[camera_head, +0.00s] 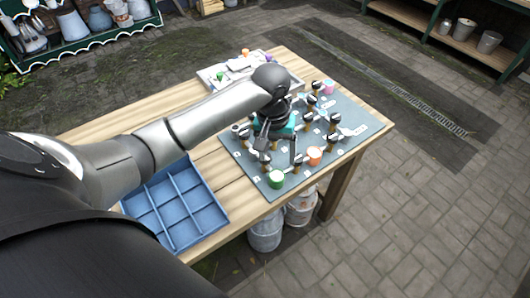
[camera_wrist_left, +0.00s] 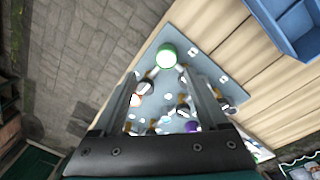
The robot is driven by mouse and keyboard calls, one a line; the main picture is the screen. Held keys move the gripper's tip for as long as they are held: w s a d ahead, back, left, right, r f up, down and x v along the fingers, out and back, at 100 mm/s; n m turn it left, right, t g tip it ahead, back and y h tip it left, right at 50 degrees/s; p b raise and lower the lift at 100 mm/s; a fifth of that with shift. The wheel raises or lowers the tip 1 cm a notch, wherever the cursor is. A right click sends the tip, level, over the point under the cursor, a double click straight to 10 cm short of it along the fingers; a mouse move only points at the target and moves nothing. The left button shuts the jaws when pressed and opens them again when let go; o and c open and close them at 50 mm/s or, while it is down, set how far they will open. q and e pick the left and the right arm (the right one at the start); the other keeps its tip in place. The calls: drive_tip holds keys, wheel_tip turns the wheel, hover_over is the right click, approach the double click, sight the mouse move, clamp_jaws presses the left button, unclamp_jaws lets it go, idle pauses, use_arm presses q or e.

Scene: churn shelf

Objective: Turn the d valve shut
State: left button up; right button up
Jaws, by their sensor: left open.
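A grey valve board (camera_head: 240,163) lies on the wooden table, carrying several brass valves with dark and silver lever handles. Small pale letter tags sit by them, but they are too small to read, so I cannot tell which is the d valve. A green knob (camera_head: 276,179), an orange knob (camera_head: 314,155) and a pink knob (camera_head: 329,87) stand on the board. My left gripper (camera_head: 279,157) is open, pointing down over the near left part of the board and hiding some valves. In the left wrist view, valve handles (camera_wrist_left: 148,87) show between and beyond its fingers. My right gripper is not seen.
A blue divided tray (camera_head: 222,216) stands on the table left of the board. A pale tray (camera_head: 207,76) with small items lies behind it. Metal cans (camera_head: 265,234) are under the table. Shelves stand at the back. Paving lies open at right.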

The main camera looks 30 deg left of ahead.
use_arm(q)
drive_tip(key=w+a+r+n, duration=0.4)
drive_tip(key=a+r, duration=0.2)
drive_tip(key=a, duration=0.1)
drive_tip(key=f, duration=0.5)
drive_tip(key=f+b, duration=0.1)
drive_tip(key=f, duration=0.4)
drive_tip(key=f+b, duration=0.1)
drive_tip(key=f, duration=0.4)
drive_tip(key=shift+w+d+f, duration=0.15)
drive_tip(key=shift+w+d, duration=0.05)
drive_tip(key=shift+d, duration=0.2)
clamp_jaws()
